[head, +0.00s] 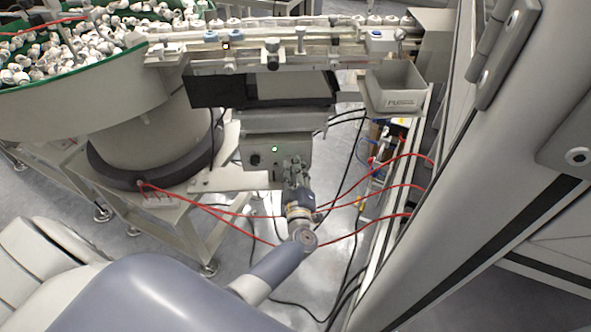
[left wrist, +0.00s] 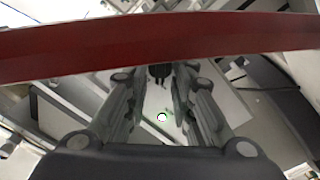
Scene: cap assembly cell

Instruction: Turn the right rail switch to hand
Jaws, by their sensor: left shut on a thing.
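The grey control box (head: 262,138) hangs under the rail, with a lit green lamp (head: 275,149) and a dark knob (head: 255,160) on the left of its face. My left gripper (head: 296,163) reaches up to the right part of this face and hides what is behind it. In the left wrist view the fingers (left wrist: 160,76) are closed around a small black knob (left wrist: 159,71), the right rail switch; its pointer direction cannot be read. The green lamp shows there too (left wrist: 162,117). My right gripper is not in view.
A red cable (left wrist: 160,45) crosses close before the left wrist camera. Red hoses (head: 375,163) run near my left arm to the cabinet frame at the right. A grey bin (head: 392,90) hangs right of the box. A bowl feeder (head: 90,75) full of white caps stands left.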

